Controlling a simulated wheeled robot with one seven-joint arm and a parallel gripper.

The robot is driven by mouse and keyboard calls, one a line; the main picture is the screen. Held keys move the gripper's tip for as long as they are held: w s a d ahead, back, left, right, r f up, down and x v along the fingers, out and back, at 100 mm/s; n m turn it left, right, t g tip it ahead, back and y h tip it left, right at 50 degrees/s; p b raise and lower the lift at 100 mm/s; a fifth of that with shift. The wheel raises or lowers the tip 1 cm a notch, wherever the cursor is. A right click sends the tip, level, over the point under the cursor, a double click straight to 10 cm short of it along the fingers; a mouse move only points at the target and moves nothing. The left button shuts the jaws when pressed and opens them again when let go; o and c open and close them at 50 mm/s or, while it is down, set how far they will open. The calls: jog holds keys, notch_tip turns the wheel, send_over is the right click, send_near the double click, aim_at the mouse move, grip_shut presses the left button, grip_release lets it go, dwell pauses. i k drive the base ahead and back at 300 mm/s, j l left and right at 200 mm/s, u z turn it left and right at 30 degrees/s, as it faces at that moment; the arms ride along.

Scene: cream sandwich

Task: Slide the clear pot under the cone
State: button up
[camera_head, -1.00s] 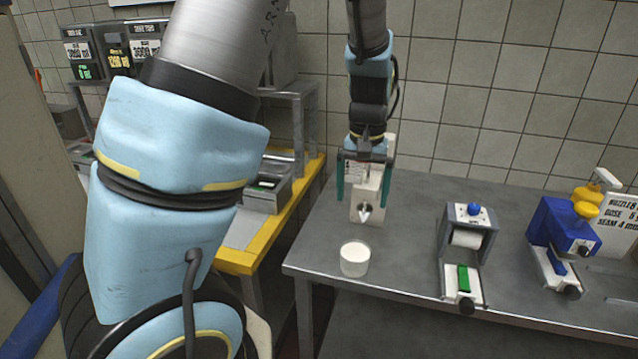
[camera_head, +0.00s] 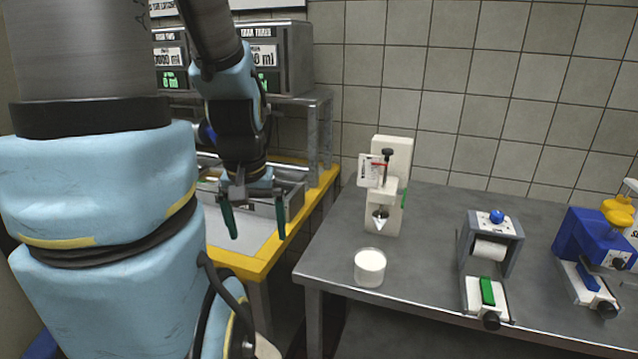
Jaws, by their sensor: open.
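The clear pot (camera_head: 370,267), filled with something white, stands upright near the front left edge of the grey table. The metal cone (camera_head: 380,224) points down from a cream dispenser (camera_head: 395,165) behind the pot. The pot stands in front of the cone, apart from it and not beneath it.
On the grey table (camera_head: 440,260) a roller device (camera_head: 490,250) with a green block stands right of the pot. A blue machine (camera_head: 590,245) with a yellow knob is further right. A yellow-edged bench (camera_head: 262,262) with display boxes (camera_head: 275,55) is at left.

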aim_at(370, 265)
jog(key=u, duration=1.25)
jog(key=k+l+u, duration=0.2)
jog(key=k, duration=0.4)
jog(key=k+u, duration=0.25)
jog(key=k, duration=0.35)
